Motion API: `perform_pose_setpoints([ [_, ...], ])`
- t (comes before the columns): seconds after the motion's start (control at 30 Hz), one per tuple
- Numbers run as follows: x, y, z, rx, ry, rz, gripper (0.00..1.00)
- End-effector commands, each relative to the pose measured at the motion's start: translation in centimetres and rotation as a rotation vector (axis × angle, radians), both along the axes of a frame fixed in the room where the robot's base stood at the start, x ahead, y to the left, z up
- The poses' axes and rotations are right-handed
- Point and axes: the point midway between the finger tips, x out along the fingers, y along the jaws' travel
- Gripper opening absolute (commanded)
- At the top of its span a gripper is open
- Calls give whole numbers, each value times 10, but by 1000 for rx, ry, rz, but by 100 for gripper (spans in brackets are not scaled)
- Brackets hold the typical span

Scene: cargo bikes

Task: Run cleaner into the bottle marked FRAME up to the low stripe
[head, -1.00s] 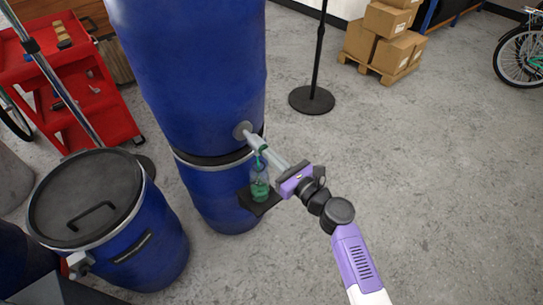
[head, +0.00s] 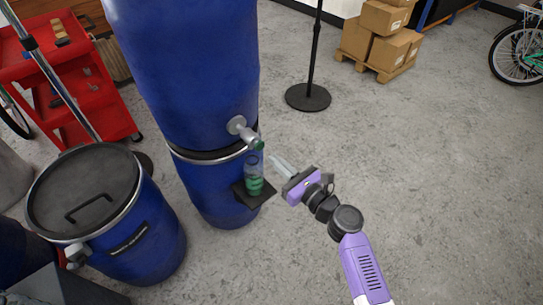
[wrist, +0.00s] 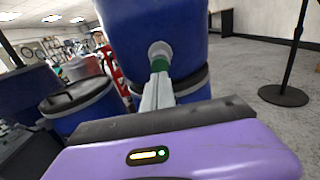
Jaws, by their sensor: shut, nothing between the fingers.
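The clear bottle (head: 254,163) stands upright on a small black shelf (head: 243,198) on the front of the blue drums, under the tap (head: 244,130). Green cleaner (head: 255,186) fills its lower part; no stream shows between tap and bottle. I cannot read a FRAME mark or make out the stripe. My gripper (head: 279,164) is shut and empty, just right of the bottle and tap, apart from them.
A lidded blue drum (head: 135,240) stands at the left, with a red cart (head: 95,110) behind it. A black stand base (head: 308,97) and boxes on a pallet (head: 380,40) are further back. The floor at the right is clear.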

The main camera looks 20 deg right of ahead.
Motion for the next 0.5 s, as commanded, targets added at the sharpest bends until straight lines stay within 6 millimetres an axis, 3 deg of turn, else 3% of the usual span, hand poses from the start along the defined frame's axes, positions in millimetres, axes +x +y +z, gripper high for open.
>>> perform_pose_setpoints([
  [0.3, -50, -18, -1, 0, 3, -6, 0],
  [0.5, -69, -25, -1, -1, 2, -5, 0],
])
